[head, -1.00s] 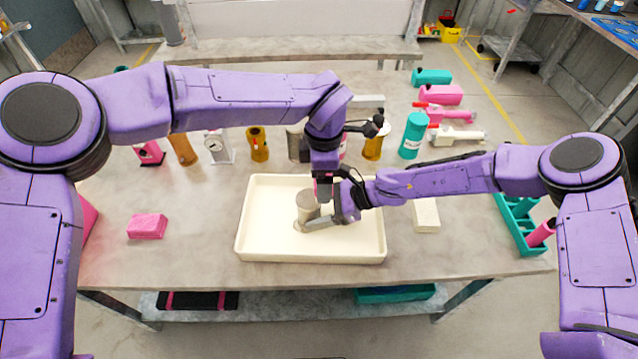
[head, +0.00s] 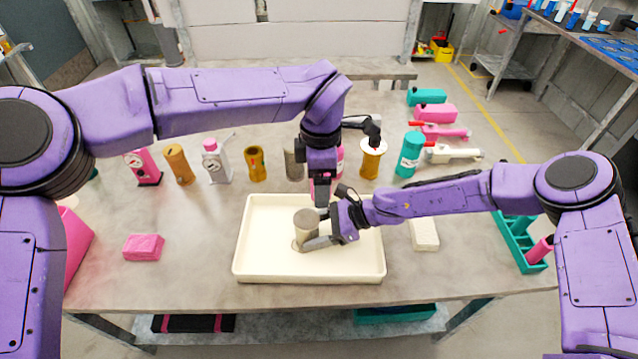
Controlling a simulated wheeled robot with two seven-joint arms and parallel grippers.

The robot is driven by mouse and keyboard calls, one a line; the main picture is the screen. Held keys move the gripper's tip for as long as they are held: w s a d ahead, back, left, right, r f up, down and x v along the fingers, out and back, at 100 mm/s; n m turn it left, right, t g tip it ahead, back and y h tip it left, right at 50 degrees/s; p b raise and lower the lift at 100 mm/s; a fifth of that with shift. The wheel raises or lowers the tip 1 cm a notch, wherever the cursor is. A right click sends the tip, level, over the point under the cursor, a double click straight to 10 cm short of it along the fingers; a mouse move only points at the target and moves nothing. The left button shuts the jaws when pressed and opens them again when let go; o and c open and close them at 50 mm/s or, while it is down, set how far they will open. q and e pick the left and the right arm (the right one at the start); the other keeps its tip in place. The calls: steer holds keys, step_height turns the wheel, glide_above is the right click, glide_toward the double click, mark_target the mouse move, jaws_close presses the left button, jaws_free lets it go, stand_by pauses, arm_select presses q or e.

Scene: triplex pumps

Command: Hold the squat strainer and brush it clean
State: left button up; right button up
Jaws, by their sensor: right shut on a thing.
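The squat strainer (head: 306,224) looks like a grey-beige cylinder. It is upright in the cream tray (head: 240,262). My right gripper (head: 318,242) reaches in from the right, low in the tray, with its fingers shut at the strainer's lower part. My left gripper (head: 321,205) points down just beside and above the strainer, at its right. A small pink patch shows at its wrist. Its fingertips are partly hidden by my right gripper, so I cannot tell whether it holds a brush.
A pink block (head: 144,247) lies left of the tray and a cream block (head: 424,234) right of it. A teal rack (head: 520,240) stands at the right edge. Bottles and pump parts line the back, including a teal canister (head: 409,154). The front left table is mostly clear.

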steer(key=o, duration=0.9)
steer(key=v, duration=1.2)
